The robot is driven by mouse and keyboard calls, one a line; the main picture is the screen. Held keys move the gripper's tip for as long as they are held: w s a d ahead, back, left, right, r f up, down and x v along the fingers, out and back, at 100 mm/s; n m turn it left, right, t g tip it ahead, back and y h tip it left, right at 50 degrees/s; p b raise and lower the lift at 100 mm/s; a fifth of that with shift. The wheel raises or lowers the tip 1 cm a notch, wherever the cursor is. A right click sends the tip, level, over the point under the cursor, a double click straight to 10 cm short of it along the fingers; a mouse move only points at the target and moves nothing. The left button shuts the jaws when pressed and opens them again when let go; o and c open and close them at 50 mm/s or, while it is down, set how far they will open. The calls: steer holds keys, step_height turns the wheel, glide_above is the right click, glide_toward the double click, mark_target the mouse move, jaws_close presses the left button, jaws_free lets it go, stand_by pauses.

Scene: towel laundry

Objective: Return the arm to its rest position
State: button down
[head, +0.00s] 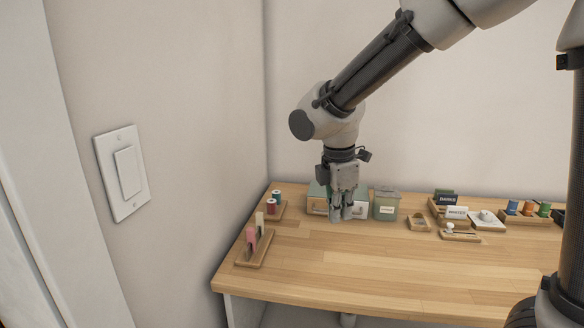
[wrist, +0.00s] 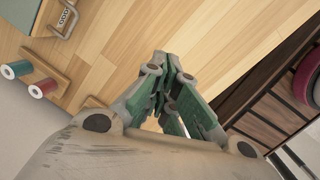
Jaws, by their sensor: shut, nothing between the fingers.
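My gripper (head: 341,213) hangs below my bent arm in the head view, pointing down over the wooden table (head: 340,265), in front of the boxes at its back. In the wrist view my gripper (wrist: 172,72) has its green-padded fingers drawn together with nothing between them. The exact gap between the fingertips and the tabletop cannot be told.
A green canister (head: 386,204) stands just right of my gripper. Thread spools (head: 276,196) and a pink-and-cream block rack (head: 252,245) are at the left, small trays and signs (head: 457,212) at the right. A wall with a switch (head: 127,172) bounds the left. The table's front middle is clear.

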steer(key=s+d+r+m+t, duration=0.1)
steer(key=s+d+r+m, duration=0.3)
steer(key=s+d+m, duration=0.5)
steer(key=s+d+r+m+t+y, duration=0.1)
steer(key=s+d+r+m, duration=0.3)
steer(key=s+d+m, duration=0.4)
steer(key=shift+s+d+r+m+t, duration=0.15)
steer(key=shift+s+d+m+t, duration=0.3)
steer(key=shift+d+m, duration=2.4)
steer(key=shift+d+n, duration=1.05)
